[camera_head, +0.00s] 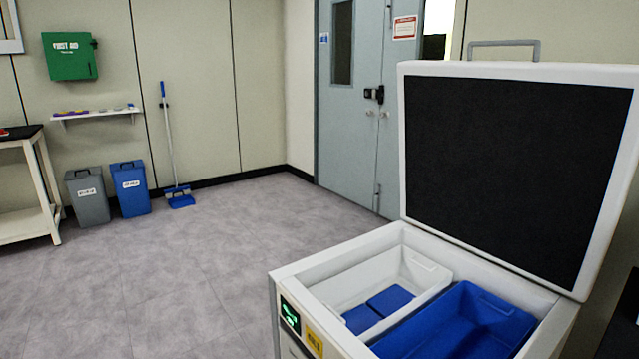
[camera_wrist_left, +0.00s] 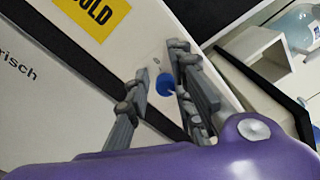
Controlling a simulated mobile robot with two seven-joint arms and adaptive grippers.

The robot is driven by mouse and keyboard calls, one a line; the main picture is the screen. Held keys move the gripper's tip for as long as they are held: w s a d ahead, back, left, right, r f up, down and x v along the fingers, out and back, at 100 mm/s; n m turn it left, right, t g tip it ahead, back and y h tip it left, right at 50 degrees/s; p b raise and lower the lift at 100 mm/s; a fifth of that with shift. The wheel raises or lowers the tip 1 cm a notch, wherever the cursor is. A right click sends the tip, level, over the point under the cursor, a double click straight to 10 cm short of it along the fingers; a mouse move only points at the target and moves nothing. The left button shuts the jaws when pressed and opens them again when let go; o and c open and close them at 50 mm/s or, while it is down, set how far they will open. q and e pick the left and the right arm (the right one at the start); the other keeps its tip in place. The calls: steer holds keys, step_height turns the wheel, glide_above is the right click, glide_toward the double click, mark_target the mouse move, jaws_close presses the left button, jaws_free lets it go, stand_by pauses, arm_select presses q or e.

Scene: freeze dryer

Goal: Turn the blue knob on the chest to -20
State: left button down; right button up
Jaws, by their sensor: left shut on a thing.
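The chest (camera_head: 375,241) stands at the right of the head view with its lid up; its front panel (camera_wrist_left: 60,105) fills much of the left wrist view. The blue knob (camera_wrist_left: 165,86) sits on that panel in the left wrist view, between the fingers of my left gripper (camera_wrist_left: 161,68). The gripper is shut on the knob, with one finger on each side. The knob's pointer and any scale marks are too small or hidden to read. The knob and both grippers are out of the head view.
A green display (camera_head: 290,315) and a yellow label (camera_head: 314,341) are on the chest's near edge. A white bin and a blue bin (camera_head: 465,315) are inside the chest. The raised lid (camera_head: 515,165) rises at the right. The floor (camera_head: 180,275) to the left is clear.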

arm_select(q)
steer(key=shift+w+a+p+v, duration=0.1)
steer(key=shift+p+v, duration=0.05)
steer(key=shift+v, duration=0.7)
steer(key=shift+w+a+p+v, duration=0.1)
steer(key=shift+w+p+v, duration=0.05)
steer(key=shift+v, duration=0.7)
steer(key=shift+w+a+p+v, duration=0.1)
steer(key=shift+p+v, duration=0.05)
steer(key=shift+v, duration=0.7)
